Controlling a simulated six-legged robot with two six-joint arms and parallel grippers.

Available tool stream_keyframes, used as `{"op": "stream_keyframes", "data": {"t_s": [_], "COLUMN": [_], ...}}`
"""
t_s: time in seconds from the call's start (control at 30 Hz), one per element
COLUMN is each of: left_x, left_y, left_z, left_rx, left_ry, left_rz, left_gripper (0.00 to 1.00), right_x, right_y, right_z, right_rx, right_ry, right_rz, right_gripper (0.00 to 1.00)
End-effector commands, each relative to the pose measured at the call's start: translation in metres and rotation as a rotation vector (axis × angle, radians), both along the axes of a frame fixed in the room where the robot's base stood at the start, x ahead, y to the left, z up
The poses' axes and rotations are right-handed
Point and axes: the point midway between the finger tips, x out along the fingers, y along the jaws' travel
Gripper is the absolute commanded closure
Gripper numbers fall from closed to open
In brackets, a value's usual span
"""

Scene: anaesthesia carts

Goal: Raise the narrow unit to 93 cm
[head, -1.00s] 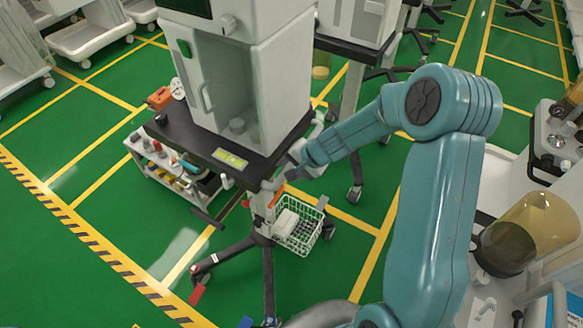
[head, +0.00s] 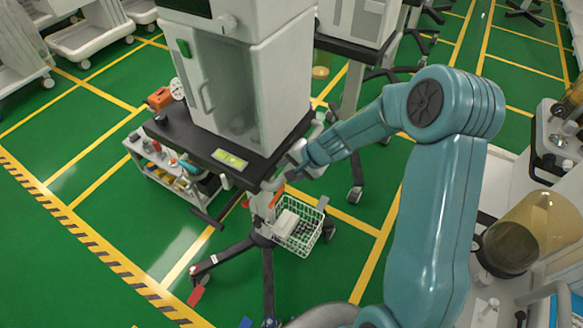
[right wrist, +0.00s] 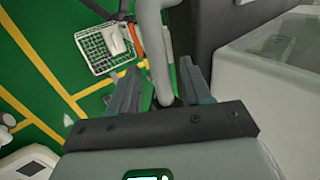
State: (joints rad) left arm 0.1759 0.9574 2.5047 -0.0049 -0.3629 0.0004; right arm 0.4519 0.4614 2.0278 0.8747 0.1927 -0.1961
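The narrow unit is a wheeled stand whose dark tabletop (head: 185,135) carries a tall white cabinet (head: 250,75). A yellow-green label (head: 230,159) lies at the tabletop's front edge. Its pale column (head: 262,205) stands on a dark base with spread legs. My right gripper (head: 288,174) is at the grey handle below the tabletop's front right corner. In the right wrist view, the grey handle bar (right wrist: 153,45) runs between my right gripper's fingers (right wrist: 158,85), which stand apart with a gap visible beside the bar. My left gripper is out of view.
A white wire basket (head: 300,228) hangs beside the column, with an orange item near it. A low shelf cart (head: 165,170) stands behind left. Another stand (head: 355,150) is behind right. A counter with an amber dome (head: 525,235) is at right.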

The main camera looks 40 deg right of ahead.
Motion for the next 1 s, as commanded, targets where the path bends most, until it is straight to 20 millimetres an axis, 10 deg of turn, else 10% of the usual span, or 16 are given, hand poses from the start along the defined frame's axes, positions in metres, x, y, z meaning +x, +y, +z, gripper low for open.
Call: {"op": "stream_keyframes", "data": {"t_s": [1.0], "left_x": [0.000], "left_y": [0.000], "left_z": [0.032], "left_rx": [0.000], "left_ry": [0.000], "left_rz": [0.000], "left_gripper": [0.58], "right_x": [-0.083], "right_y": [-0.035], "right_z": [0.135], "right_rx": [-0.001], "right_ry": [0.000], "right_rz": [-0.001], "right_gripper": [0.52]}}
